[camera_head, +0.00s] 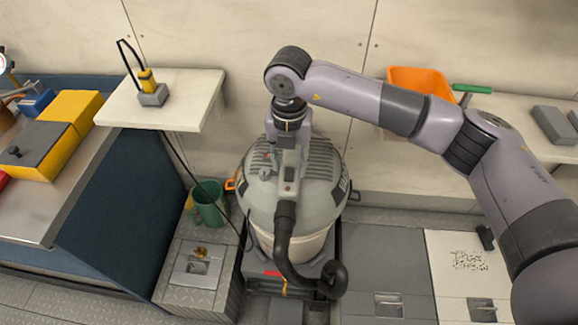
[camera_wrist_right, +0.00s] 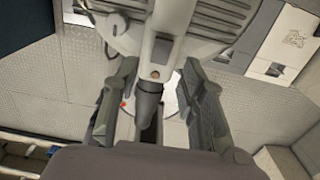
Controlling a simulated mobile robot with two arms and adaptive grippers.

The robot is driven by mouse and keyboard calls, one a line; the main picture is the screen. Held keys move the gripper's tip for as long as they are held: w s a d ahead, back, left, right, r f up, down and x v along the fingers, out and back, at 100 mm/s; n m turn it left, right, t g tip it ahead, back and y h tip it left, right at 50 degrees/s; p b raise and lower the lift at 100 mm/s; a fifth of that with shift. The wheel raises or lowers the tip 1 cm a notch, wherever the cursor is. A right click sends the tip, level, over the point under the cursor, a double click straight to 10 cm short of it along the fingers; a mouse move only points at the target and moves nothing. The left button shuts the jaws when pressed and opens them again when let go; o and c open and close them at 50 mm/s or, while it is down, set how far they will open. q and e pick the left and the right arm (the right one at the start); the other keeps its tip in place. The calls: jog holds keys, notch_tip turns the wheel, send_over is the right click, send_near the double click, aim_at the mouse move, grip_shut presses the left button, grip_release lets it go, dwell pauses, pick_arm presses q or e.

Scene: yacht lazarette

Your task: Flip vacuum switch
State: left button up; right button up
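The vacuum (camera_head: 322,175) is a round grey canister with a ribbed lid, standing upright in the middle of the head view. A grey spine runs down its front to a black hose (camera_head: 285,225). Small dark details (camera_head: 289,187) show on the spine; I cannot tell which is the switch. My right gripper (camera_head: 288,132) is over the top of the vacuum, pointing down. In the right wrist view the vacuum lid (camera_wrist_right: 205,25) is close, and the fingers (camera_wrist_right: 158,95) are spread on either side of the spine and hose, holding nothing. My left gripper is out of view.
A small shelf (camera_head: 190,85) with a yellow-handled tool (camera_head: 148,85) is at the upper left. A workbench (camera_head: 60,205) stands at the left, a green mug (camera_head: 208,205) beside the vacuum. An orange bin (camera_head: 420,80) is behind my right arm. Floor hatches lie at the right.

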aim_at(289, 177)
jog(key=shift+f, duration=1.6)
grip_shut()
